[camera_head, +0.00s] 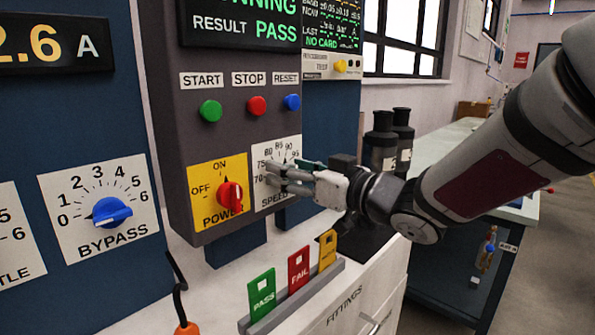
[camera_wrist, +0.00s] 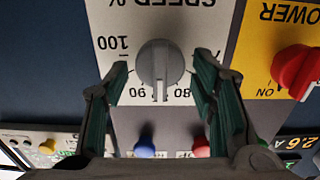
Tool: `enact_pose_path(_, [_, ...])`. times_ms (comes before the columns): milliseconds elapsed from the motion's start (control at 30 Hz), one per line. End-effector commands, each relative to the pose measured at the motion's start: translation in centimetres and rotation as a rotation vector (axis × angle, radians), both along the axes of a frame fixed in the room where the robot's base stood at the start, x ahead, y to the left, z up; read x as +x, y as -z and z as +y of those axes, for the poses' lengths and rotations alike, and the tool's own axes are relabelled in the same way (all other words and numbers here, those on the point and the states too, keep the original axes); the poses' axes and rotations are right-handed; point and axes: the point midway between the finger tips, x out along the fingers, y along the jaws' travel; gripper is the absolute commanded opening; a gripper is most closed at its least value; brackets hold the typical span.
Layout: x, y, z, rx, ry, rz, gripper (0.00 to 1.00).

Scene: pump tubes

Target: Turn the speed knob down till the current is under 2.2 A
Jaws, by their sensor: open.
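The grey speed knob (camera_wrist: 158,62) sits on the white SPEED % dial (camera_wrist: 108,18), upside down in the wrist view. Its pointer end points down there, between the 80 and 90 marks. My gripper (camera_wrist: 160,74) is open, with one finger on each side of the knob. I cannot tell whether either finger touches it. In the head view my gripper (camera_head: 276,177) is at the speed dial (camera_head: 287,149) and hides the knob. The current display (camera_head: 50,45) reads 2.6 A, partly cut off at the left edge.
The red POWER knob (camera_head: 230,196) is close left of my gripper. Green START (camera_head: 210,110), red STOP (camera_head: 256,105) and blue RESET (camera_head: 292,102) buttons are above. The blue BYPASS knob (camera_head: 112,211) is farther left. PASS (camera_head: 262,293) and FAIL (camera_head: 298,269) tags stand below.

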Motion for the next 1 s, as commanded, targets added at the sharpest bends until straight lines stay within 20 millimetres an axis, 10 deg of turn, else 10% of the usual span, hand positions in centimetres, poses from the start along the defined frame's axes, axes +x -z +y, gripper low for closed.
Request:
enact_pose_path(267, [-0.01, 0.0, -0.02, 0.0, 0.0, 0.0, 0.06])
enact_pose_path(1000, [-0.24, 0.13, 0.21, -0.178, 0.001, -0.233, 0.06])
